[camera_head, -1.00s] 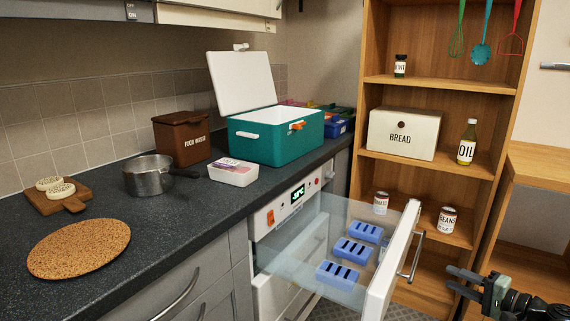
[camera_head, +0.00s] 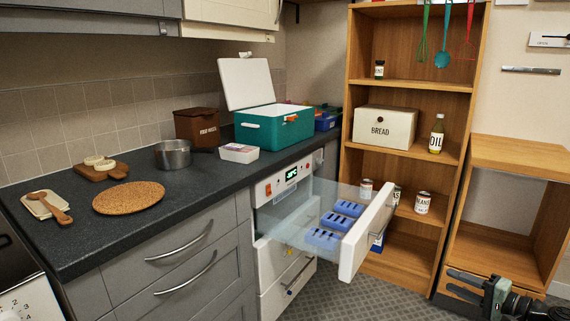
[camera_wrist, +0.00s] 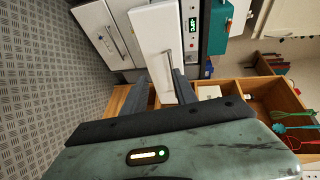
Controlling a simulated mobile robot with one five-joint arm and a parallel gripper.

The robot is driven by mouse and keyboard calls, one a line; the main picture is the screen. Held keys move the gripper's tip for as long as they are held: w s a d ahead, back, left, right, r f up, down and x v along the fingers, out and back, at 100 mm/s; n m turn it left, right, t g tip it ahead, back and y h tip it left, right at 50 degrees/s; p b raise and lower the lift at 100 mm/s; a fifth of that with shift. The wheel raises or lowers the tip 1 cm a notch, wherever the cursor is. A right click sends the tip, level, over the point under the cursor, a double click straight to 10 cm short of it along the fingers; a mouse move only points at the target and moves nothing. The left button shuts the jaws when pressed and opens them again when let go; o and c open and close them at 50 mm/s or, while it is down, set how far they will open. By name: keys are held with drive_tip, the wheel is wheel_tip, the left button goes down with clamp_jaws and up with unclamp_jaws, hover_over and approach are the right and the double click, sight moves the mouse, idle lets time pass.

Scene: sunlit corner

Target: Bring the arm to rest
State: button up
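My gripper (camera_head: 452,282) is at the lower right of the head view, in front of the wooden shelving and right of the open drawer. Its two dark fingers are apart with nothing between them. In the wrist view its fingers (camera_wrist: 160,78) also stand apart and empty, with the white drawer front (camera_wrist: 157,45) beyond them. Most of my arm is outside the head view.
The pulled-out drawer (camera_head: 365,238) holds several blue blocks (camera_head: 324,238) and juts into the room. A wooden shelf unit (camera_head: 415,80) and a lower wooden unit (camera_head: 518,155) stand at the right. Patterned floor (camera_head: 365,297) is clear in front.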

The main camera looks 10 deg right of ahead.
drive_tip(key=w+a+f+n+g+y, duration=0.15)
drive_tip(key=w+a, duration=0.25)
drive_tip(key=a, duration=0.6)
drive_tip(key=w+a+f+n+g+y, duration=0.1)
drive_tip(key=w+a+f+n+g, duration=0.2)
drive_tip(key=a, duration=0.7)
drive_tip(key=w+a+f+n+g+y, duration=0.1)
drive_tip(key=w+a+n+g+y, duration=0.2)
drive_tip(key=a, duration=0.7)
drive_tip(key=s+a+f+n+g+h, duration=0.45)
drive_tip(key=a+f+g+h, duration=0.35)
drive_tip(key=a+f, duration=0.6)
drive_tip(key=s+d+r+t+h+p, duration=0.1)
drive_tip(key=s+d+r+h+p, duration=0.1)
drive_tip(key=d+h, duration=0.4)
wheel_tip(320, 180, up, 32)
drive_tip(key=y+p, duration=0.1)
drive_tip(key=p, duration=3.2)
drive_tip(key=shift+d+r, duration=0.2)
drive_tip(key=shift+d, duration=0.05)
